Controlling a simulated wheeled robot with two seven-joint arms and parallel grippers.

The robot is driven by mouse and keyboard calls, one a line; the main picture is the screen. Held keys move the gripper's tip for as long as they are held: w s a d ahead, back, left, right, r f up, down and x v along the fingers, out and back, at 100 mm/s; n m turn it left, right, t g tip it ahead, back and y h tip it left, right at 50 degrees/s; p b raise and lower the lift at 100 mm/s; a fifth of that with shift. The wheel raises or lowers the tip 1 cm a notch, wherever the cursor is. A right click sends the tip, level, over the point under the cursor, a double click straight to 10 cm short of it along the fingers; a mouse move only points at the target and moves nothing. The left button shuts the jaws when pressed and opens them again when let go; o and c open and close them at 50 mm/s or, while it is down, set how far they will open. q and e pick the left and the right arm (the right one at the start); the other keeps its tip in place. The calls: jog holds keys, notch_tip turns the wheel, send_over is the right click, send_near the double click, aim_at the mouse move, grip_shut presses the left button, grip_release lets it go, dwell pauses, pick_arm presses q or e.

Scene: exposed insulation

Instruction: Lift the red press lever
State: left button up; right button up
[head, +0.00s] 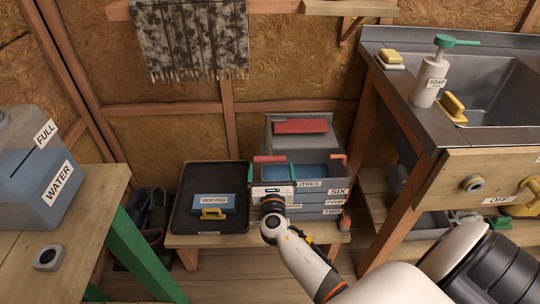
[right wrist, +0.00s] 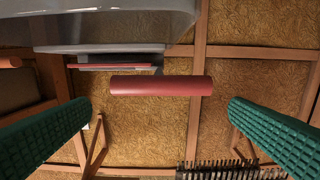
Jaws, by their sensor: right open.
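The red press lever (head: 270,159) shows as a short red bar at the front left of the grey bucket (head: 335,190) on the low bench. In the right wrist view the lever's round red grip (right wrist: 160,85) lies crosswise between the fingers, clear of both. My right gripper (head: 274,173) is open and empty at the bucket's front, with its green fingers around the lever's position. Its body hides part of the bucket's front and labels. A flat red press plate (head: 300,126) sits at the bucket's back. My left gripper is not in view.
A black tray (head: 182,222) with a blue mop pad (head: 226,205) is left of the bucket. A sink counter (head: 405,110) stands close on the right, and a table with a water container (head: 38,175) on the left. A towel (head: 190,40) hangs above.

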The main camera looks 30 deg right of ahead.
aim_at(270, 153)
jog(key=b+x, duration=0.1)
jog(key=x, duration=0.5)
jog(key=shift+w+f, duration=0.1)
jog(key=shift+w, duration=0.15)
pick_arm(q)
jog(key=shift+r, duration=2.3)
pick_arm(e)
jog(key=shift+x, duration=0.8)
jog(key=shift+c, duration=0.2)
jog(key=c, duration=1.1)
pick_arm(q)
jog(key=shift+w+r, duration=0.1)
pick_arm(e)
jog(key=shift+o, duration=0.2)
